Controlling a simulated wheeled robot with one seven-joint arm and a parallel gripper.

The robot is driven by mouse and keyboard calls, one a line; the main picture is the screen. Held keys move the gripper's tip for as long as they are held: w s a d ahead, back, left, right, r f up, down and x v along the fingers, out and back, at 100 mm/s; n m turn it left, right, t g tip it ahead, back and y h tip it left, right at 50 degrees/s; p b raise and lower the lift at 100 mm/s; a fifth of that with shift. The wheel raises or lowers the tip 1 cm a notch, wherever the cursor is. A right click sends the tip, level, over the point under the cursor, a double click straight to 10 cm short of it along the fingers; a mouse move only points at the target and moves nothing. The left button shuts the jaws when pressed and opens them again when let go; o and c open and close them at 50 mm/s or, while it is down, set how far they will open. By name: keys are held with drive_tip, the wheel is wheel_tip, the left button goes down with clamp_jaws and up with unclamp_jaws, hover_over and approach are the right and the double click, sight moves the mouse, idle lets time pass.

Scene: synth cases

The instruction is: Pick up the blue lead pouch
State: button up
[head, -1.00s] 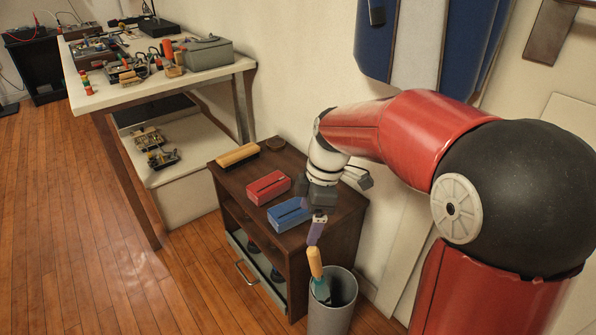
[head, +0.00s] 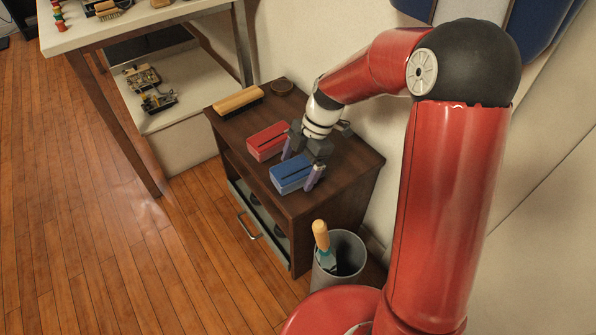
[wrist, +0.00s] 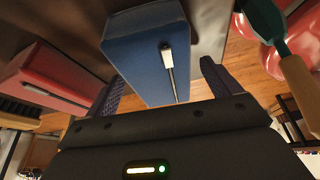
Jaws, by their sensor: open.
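The blue lead pouch (head: 291,174) lies on top of the dark brown cabinet (head: 345,185), near its front edge. It is a blue box-like case with a dark zip line. My gripper (head: 300,170) is open, with one finger at each side of the pouch. In the wrist view the pouch (wrist: 145,50) shows between the two purple-grey fingers (wrist: 163,92), with a silver zip pull along it. The fingers look apart from the pouch, though contact on the far side is hard to tell.
A red pouch (head: 267,141) lies just left of the blue one. A grey bin (head: 345,258) holding a wooden-handled tool (head: 321,238) stands in front. A workbench (head: 120,28) is at left.

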drive_tip(key=shift+a+f, duration=0.15)
drive_tip(key=shift+f, duration=0.15)
drive_tip(key=shift+c, duration=0.4)
drive_tip(key=c, duration=1)
drive_tip(key=shift+r, duration=0.1)
drive_tip(key=shift+c, duration=0.2)
